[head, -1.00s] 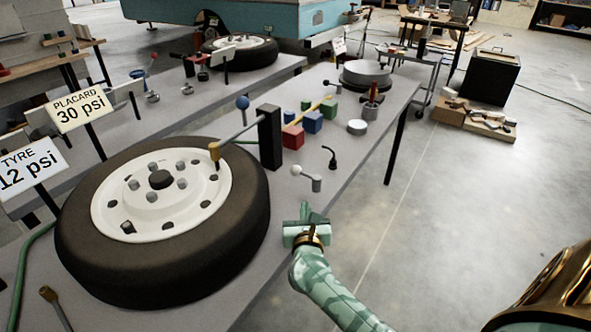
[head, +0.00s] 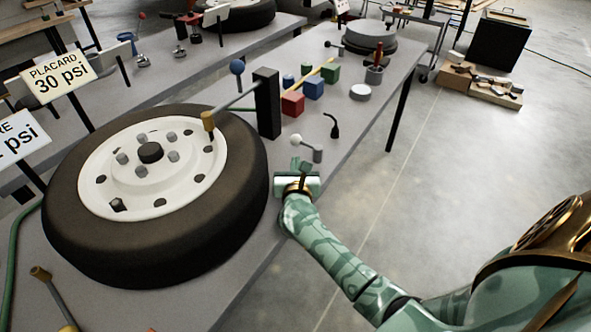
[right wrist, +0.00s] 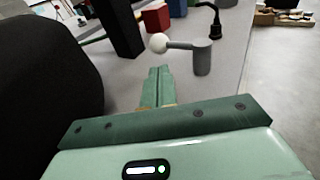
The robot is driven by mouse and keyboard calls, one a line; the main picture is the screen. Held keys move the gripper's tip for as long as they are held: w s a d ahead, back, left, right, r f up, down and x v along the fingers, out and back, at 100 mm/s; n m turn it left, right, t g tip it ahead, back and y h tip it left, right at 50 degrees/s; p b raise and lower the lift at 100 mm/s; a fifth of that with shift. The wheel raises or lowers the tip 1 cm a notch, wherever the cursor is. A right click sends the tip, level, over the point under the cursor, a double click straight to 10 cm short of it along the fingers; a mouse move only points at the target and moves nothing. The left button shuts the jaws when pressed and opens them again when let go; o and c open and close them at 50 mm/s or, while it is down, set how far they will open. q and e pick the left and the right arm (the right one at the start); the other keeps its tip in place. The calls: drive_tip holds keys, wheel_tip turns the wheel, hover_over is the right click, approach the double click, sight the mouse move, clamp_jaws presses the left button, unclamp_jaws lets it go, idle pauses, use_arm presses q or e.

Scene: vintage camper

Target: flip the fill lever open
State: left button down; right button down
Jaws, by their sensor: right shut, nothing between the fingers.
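A small lever with a white ball knob (head: 296,140) on a short arm is fixed to a grey post (head: 317,155) on the bench near its right edge; I take it for the fill lever. In the right wrist view the white knob (right wrist: 158,43) is left of the grey post (right wrist: 203,60), the arm about level. My right gripper (head: 301,164) is shut and empty, just on the near side of the knob. In the right wrist view its fingertips (right wrist: 159,72) point at the knob, with a small gap that I cannot judge exactly. My left gripper is out of view.
A large tyre (head: 240,215) with a white wheel lies left of my right gripper. A black post (head: 267,105) carries an arm with a yellow tip over the wheel. A bent black lever (head: 334,127) and coloured blocks (head: 293,104) stand beyond. Floor to the right is open.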

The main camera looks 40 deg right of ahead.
drive_tip(key=b+x, duration=0.1)
drive_tip(key=x, duration=0.3)
drive_tip(key=shift+w+d+f, duration=0.1)
drive_tip(key=shift+w+f, duration=0.1)
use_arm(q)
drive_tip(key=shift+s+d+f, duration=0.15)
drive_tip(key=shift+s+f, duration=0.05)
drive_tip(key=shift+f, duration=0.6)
use_arm(e)
drive_tip(key=shift+w+d, duration=0.4)
drive_tip(key=shift+w, duration=0.15)
